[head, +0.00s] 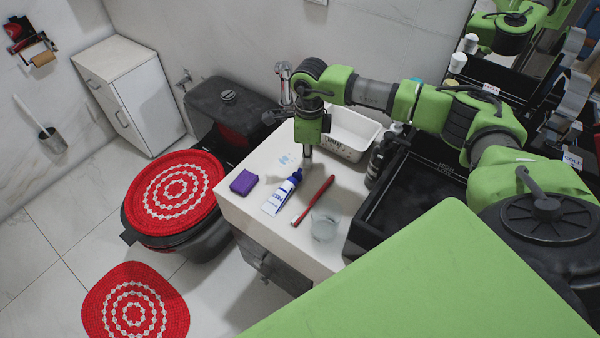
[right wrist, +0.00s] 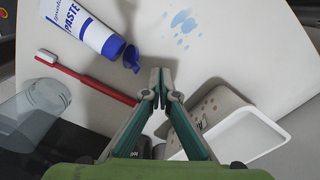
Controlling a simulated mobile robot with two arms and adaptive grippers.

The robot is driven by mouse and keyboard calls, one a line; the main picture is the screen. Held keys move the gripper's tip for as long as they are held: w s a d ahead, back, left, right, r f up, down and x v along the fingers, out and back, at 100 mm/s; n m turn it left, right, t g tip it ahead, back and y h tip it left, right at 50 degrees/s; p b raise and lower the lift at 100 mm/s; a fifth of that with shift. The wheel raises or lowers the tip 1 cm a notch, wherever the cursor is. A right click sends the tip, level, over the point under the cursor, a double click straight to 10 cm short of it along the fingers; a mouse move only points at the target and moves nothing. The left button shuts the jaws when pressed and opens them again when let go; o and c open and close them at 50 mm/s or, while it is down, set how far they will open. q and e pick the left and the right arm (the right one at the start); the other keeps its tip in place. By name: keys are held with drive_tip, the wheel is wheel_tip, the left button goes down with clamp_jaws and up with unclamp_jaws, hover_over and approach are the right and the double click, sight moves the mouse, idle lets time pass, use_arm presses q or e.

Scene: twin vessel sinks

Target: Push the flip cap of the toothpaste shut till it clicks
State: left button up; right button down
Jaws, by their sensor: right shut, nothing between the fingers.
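The toothpaste tube (head: 277,198) lies on the pale counter, white with a blue cap end (head: 295,176). In the right wrist view the tube (right wrist: 80,25) shows lettering, and its blue flip cap (right wrist: 131,59) stands open off the collar. My right gripper (head: 307,152) points down above the counter, just behind and right of the cap end in the head view. In the right wrist view its fingertips (right wrist: 160,74) are together and empty, a little to the right of the flip cap and apart from it. My left gripper is not in view.
A red toothbrush (head: 313,200) lies beside the tube, with a clear glass (head: 325,226) near it. A purple block (head: 243,182) is left of the tube. A white tray (head: 341,148), dark bottle (head: 376,161) and black sink (head: 415,190) are right. Blue smears (right wrist: 184,25) mark the counter.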

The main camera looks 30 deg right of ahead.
sight(300, 169)
drive_tip(key=shift+f, duration=0.45)
drive_tip(key=shift+s+a, duration=0.35)
drive_tip(key=shift+a, duration=0.55)
drive_tip(key=shift+s+a, duration=0.35)
drive_tip(key=shift+a, duration=0.5)
drive_tip(key=shift+d, duration=0.1)
drive_tip(key=shift+w+d+r, duration=0.1)
drive_tip(key=shift+w+d, duration=0.1)
drive_tip(key=shift+d, duration=0.25)
drive_tip(key=shift+w+d, duration=0.2)
drive_tip(key=shift+d, duration=0.25)
wheel_tip(300, 169, up, 8)
drive_tip(key=p, duration=0.4)
drive_tip(key=shift+p, duration=0.3)
